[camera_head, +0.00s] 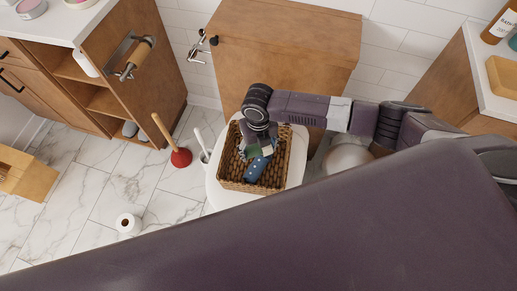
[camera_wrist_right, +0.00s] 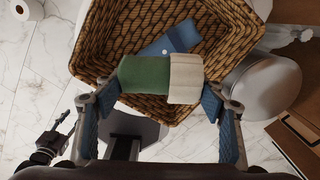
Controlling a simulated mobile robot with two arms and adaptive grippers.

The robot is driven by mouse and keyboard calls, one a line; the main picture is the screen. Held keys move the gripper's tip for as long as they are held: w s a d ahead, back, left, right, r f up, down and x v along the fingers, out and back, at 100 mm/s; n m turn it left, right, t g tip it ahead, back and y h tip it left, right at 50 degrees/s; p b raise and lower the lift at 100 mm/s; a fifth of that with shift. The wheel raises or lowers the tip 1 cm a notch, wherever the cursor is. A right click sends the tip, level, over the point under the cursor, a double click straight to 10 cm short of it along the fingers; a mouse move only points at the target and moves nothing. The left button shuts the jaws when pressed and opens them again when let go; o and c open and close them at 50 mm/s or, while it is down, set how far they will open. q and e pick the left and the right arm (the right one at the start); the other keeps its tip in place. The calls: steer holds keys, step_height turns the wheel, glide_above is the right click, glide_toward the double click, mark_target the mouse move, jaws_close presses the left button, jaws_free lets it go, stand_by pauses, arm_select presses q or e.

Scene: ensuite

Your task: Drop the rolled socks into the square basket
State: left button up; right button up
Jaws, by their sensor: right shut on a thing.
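The rolled socks (camera_wrist_right: 145,75), green with a white cuff, lie crosswise between the fingertips of my right gripper (camera_wrist_right: 160,100), which is shut on them. The brown wicker square basket (camera_wrist_right: 88,52) is just beyond them in the wrist view. In the head view the basket (camera_head: 226,180) sits on a white lid, and my right gripper (camera_head: 254,141) is over its opening, partly hidden by the wrist. A blue item (camera_wrist_right: 180,38) lies inside the basket; it also shows in the head view (camera_head: 257,168). A dark jointed part, apparently my left gripper (camera_wrist_right: 52,138), shows small at the lower left; its jaws are unclear.
A red plunger (camera_head: 181,157) and a white toilet brush (camera_head: 203,146) stand left of the basket. A toilet roll (camera_head: 128,223) is on the marble floor. A wooden cabinet (camera_head: 285,50) stands behind, with a vanity (camera_head: 135,75) at left.

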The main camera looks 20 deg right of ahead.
mark_target(258, 148)
steer(key=o, duration=1.2)
steer(key=shift+w+r, duration=0.1)
steer(key=shift+r, duration=0.1)
step_height(258, 148, up, 12)
steer(key=shift+f, duration=0.25)
